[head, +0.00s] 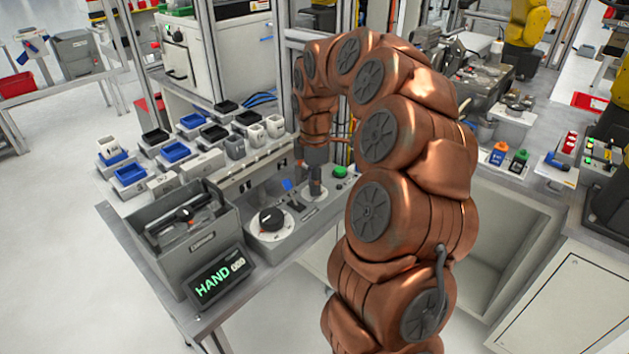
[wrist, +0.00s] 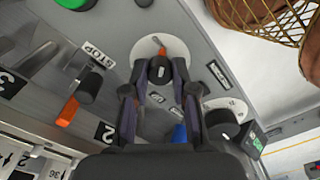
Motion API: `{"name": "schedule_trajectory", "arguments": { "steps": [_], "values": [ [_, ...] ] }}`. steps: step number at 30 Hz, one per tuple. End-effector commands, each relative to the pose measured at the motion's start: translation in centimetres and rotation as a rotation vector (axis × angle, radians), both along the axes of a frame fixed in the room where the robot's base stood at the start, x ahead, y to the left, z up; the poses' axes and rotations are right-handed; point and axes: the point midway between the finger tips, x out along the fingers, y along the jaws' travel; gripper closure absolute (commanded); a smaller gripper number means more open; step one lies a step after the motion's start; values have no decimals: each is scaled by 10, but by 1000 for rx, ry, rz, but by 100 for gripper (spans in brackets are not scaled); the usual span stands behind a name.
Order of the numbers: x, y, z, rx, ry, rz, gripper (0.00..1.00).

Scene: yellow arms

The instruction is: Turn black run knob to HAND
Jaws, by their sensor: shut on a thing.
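The control panel (head: 250,232) shows in the head view, with my gripper (head: 314,182) reaching down onto it from above. In the wrist view, my gripper (wrist: 161,78) is shut on a small black knob (wrist: 160,66) on a round white dial plate (wrist: 172,46). A finger stands on either side of the knob. A pale mark shows at the knob's far edge; the dial's lettering is too small to read. A tilted display (head: 218,279) at the panel's front reads HAND in green letters.
A larger black knob (head: 270,219) sits on the panel; it is on the right in the wrist view (wrist: 222,124). A blue piece (wrist: 180,133), an orange-and-black handle (wrist: 84,92) and a green button (head: 339,172) are nearby. A grey toolbox (head: 190,262) stands left.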

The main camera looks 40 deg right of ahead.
Motion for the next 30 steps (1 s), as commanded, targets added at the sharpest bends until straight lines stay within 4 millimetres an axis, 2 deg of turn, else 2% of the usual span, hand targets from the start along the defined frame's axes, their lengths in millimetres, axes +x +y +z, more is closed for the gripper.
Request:
{"name": "schedule_trajectory", "arguments": {
  "steps": [9, 24, 25, 30],
  "values": [
    [0, 0, 1, 0, -1, 108, 100],
    [0, 0, 0, -2, -1, 125, 100],
    [0, 0, 0, -2, -1, 125, 73],
    [0, 0, 0, 0, -1, 124, 55]
  ]
}}
